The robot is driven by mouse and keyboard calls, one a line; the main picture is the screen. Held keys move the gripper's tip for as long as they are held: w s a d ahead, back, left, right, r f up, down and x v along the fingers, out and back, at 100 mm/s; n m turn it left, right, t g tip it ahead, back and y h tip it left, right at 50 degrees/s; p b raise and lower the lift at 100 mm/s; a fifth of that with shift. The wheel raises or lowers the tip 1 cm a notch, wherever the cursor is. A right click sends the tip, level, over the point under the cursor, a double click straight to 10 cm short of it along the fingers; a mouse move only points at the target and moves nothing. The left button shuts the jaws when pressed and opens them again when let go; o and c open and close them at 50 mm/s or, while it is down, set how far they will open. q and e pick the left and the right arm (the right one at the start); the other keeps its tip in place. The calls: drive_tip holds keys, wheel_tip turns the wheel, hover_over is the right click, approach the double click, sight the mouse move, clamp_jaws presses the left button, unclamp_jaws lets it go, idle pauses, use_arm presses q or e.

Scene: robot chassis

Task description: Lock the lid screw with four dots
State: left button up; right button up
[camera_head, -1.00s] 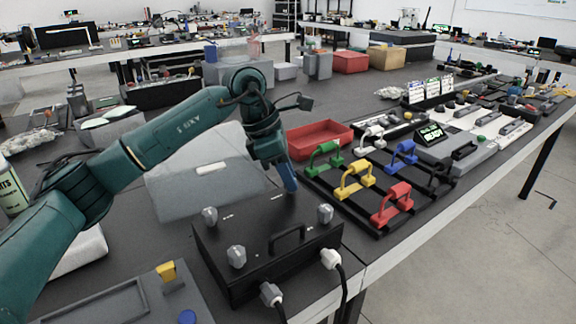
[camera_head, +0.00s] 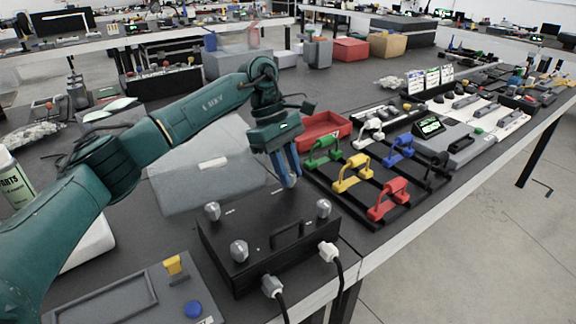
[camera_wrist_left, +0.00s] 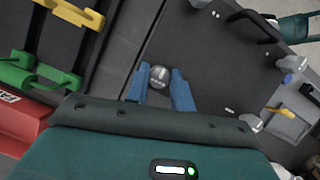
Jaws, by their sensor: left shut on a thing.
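The black box (camera_head: 262,225) has a grey screw near each corner of its lid and a black handle (camera_head: 287,234). My left gripper (camera_head: 287,178) points down at the box's far corner. In the left wrist view a round grey screw (camera_wrist_left: 157,76) sits between the blue fingertips (camera_wrist_left: 160,88), which are shut on it. Dark marks show on its top, too small to count. My right gripper is not in view.
Red (camera_head: 389,198), yellow (camera_head: 353,173), green (camera_head: 322,151) and blue (camera_head: 398,150) handles stand right of the box. A red tray (camera_head: 325,129) is behind them. A grey case (camera_head: 205,170) lies left. A grey panel (camera_head: 135,295) with a yellow switch is nearer. Cables hang from the box's front.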

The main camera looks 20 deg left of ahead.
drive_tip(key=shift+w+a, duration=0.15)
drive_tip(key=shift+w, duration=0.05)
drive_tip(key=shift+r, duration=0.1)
use_arm(q)
drive_tip(key=o, duration=1)
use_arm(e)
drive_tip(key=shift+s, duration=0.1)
use_arm(q)
drive_tip(key=shift+r, duration=0.1)
drive_tip(key=shift+p+v, duration=0.8)
drive_tip(key=shift+v, duration=5.7)
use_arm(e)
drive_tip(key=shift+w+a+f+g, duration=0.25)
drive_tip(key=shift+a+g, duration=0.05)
use_arm(q)
drive_tip(key=shift+w, duration=0.1)
